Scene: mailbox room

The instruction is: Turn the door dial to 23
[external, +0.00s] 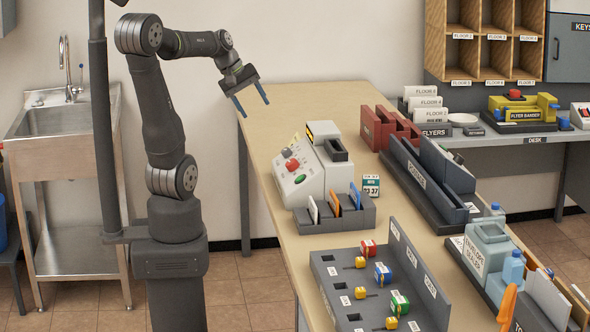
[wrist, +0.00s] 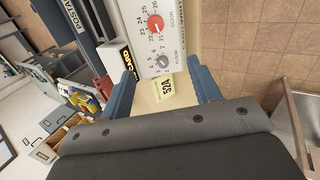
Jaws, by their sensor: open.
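The door dial is a red round knob (wrist: 155,24) on the face of a white machine (external: 318,172), with numbers in the twenties printed around it. It also shows in the external view as a red knob (external: 292,165). I cannot tell for sure which number its pointer marks. A grey floor dial (wrist: 163,62) sits beside it. My gripper (external: 252,105) is open and empty, raised above and to the back left of the machine, apart from it. In the wrist view, the two blue fingers (wrist: 162,80) frame the grey dial's end of the panel.
A green button (external: 299,179) is on the machine's front. A key rack (external: 372,290) stands nearer the camera. The table's far left corner is clear.

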